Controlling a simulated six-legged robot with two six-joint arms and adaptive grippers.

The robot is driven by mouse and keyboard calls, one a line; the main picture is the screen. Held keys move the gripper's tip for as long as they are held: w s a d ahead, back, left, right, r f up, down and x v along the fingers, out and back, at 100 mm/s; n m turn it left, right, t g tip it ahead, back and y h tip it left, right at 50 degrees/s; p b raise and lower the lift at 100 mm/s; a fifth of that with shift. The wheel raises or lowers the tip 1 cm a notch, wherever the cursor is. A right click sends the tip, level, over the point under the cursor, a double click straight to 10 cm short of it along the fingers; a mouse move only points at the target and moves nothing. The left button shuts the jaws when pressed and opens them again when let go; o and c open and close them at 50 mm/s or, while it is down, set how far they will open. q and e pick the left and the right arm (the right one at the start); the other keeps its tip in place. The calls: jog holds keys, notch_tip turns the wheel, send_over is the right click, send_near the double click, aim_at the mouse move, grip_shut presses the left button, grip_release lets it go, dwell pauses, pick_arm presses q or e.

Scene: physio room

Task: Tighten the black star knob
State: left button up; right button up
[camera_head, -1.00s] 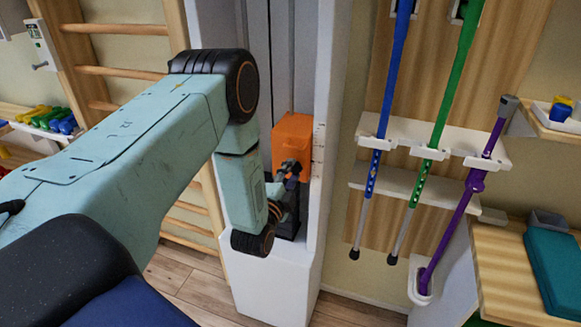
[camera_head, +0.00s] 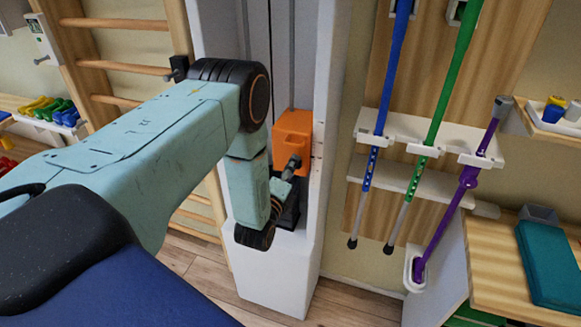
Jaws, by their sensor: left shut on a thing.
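The orange carriage block (camera_head: 293,124) sits in the tall white column (camera_head: 325,105), in the middle of the head view. My left arm comes in from the left and bends down in front of the column. My left gripper (camera_head: 292,165) is small and dark, at the lower front of the orange block. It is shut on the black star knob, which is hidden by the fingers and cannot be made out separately. My right gripper is not in view.
Wooden wall bars (camera_head: 125,70) are behind my arm. A wooden shelf (camera_head: 490,265) with a teal box (camera_head: 553,265) is at the lower right.

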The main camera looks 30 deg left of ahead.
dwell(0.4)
pick_arm(q)
jog(key=o, duration=1.1)
jog(key=shift+o, duration=0.2)
jog(key=v, duration=1.2)
jog(key=shift+r, duration=0.1)
